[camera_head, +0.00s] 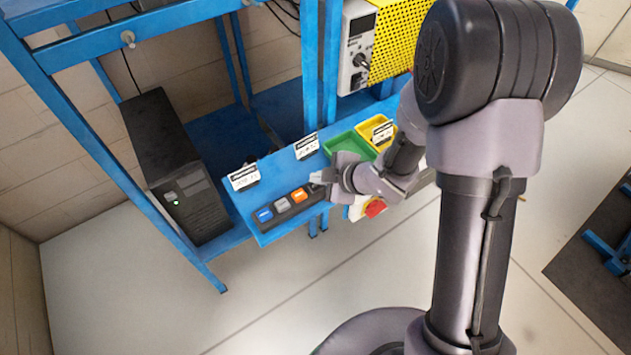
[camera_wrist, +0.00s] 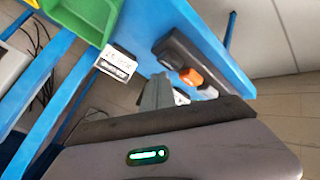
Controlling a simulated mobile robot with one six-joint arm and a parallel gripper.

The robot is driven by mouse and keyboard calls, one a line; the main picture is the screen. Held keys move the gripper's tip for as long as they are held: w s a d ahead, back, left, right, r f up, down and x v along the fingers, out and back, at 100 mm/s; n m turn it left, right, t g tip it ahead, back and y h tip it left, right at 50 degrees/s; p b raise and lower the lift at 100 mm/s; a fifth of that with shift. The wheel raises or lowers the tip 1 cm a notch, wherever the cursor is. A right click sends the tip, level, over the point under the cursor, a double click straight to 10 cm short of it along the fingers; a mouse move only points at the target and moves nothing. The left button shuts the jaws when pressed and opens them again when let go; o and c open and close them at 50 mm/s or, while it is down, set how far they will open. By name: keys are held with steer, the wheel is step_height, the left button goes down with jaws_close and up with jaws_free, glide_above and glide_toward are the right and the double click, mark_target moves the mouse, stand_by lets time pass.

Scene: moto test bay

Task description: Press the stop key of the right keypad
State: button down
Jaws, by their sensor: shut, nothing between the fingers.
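A dark keypad (camera_head: 290,211) lies on the blue shelf's front strip in the head view, with a blue key (camera_head: 264,215), a grey key (camera_head: 282,206) and an orange key (camera_head: 299,196). Key legends are too small to read. I see only this one keypad and cannot tell which key is stop. My gripper (camera_head: 317,178) is shut and empty, just beyond the keypad's orange end; contact cannot be told. In the wrist view, the closed fingers (camera_wrist: 157,92) partly cover the keypad (camera_wrist: 172,50); its orange key (camera_wrist: 190,77) shows beside them.
Green bin (camera_head: 348,146) and yellow bin (camera_head: 369,131) stand right of the keypad on the shelf (camera_head: 258,199). Label cards (camera_head: 243,177) stand behind it. A white box with a red part (camera_head: 375,208) hangs below my wrist. A black computer tower (camera_head: 170,160) stands left. Floor in front is clear.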

mark_target(318, 187)
steer(key=shift+r, duration=0.15)
step_height(318, 187, up, 5)
steer(key=p, duration=0.4)
stand_by(0.8)
